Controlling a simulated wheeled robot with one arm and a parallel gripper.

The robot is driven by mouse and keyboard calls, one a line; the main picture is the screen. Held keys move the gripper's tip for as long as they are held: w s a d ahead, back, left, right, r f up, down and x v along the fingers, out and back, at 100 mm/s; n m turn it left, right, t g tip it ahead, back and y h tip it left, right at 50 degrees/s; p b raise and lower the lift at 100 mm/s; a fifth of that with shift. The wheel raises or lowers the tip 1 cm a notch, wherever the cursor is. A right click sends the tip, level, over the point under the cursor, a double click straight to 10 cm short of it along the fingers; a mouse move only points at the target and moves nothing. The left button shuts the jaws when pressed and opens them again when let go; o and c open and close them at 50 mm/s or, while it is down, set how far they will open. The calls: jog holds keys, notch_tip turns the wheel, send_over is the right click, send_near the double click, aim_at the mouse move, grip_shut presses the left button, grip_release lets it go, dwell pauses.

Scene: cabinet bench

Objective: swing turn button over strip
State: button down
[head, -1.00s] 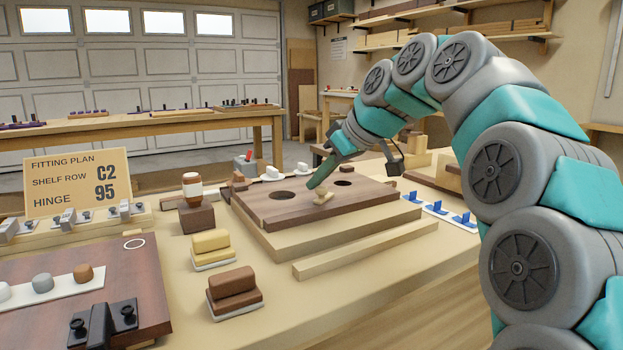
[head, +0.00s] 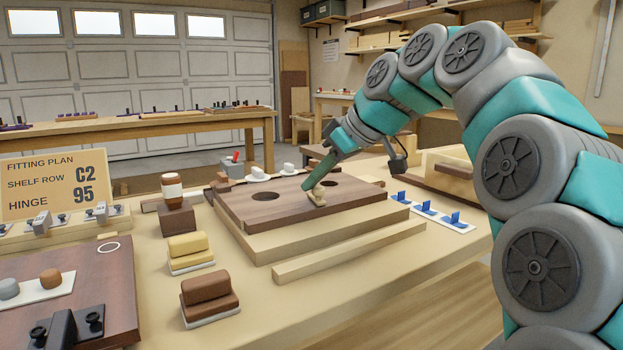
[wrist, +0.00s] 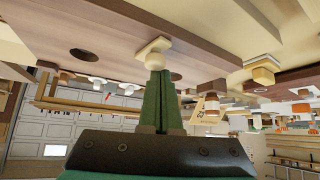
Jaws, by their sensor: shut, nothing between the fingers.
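The turn button (head: 317,196) is a small pale wooden piece on top of the dark brown board (head: 255,215), near its front edge. It also shows in the wrist view as a cream plate with a rounded knob (wrist: 152,48). My gripper (head: 307,187) is shut, with green fingers pointing down at the button. The fingertips are at the knob, but I cannot tell if they touch it. In the wrist view the closed fingers (wrist: 158,78) hold nothing. A long pale wooden strip (head: 345,252) lies in front of the board's pale base, apart from the button.
Yellow (head: 188,246) and brown (head: 209,287) blocks stand at the front left. Blue clips (head: 426,206) lie on the right. A plan card (head: 55,186) stands at left.

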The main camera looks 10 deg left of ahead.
aim_at(313, 196)
jog(key=shift+w+a, duration=0.15)
jog(key=shift+w, duration=0.05)
jog(key=shift+w+a+p, duration=0.3)
jog(key=shift+w+p, duration=0.05)
jog(key=shift+w, duration=0.2)
jog(key=s+a, duration=0.2)
jog(key=a, duration=0.1)
jog(key=shift+s+a+r, duration=0.1)
jog(key=shift+s+r, duration=0.25)
jog(key=shift+r, duration=0.05)
jog(key=shift+w+d+r, duration=0.35)
jog(key=shift+w, duration=0.1)
jog(key=shift+w+d+r+p, duration=0.25)
jog(key=shift+w+d+r, duration=0.2)
jog(key=shift+r, duration=0.25)
jog(key=shift+w+d+r+p, duration=0.3)
jog(key=shift+d+r, duration=0.2)
jog(key=shift+r, duration=0.2)
jog(key=shift+w+d+r+p, duration=0.2)
jog(key=shift+w+d+r, duration=0.25)
jog(key=shift+r, duration=0.25)
jog(key=d+r+p, duration=0.1)
jog(key=w+r+p, duration=0.1)
jog(key=shift+w+d+r+p, duration=0.1)
jog(key=shift+d+r+p, duration=0.1)
jog(key=shift+d+p, duration=0.15)
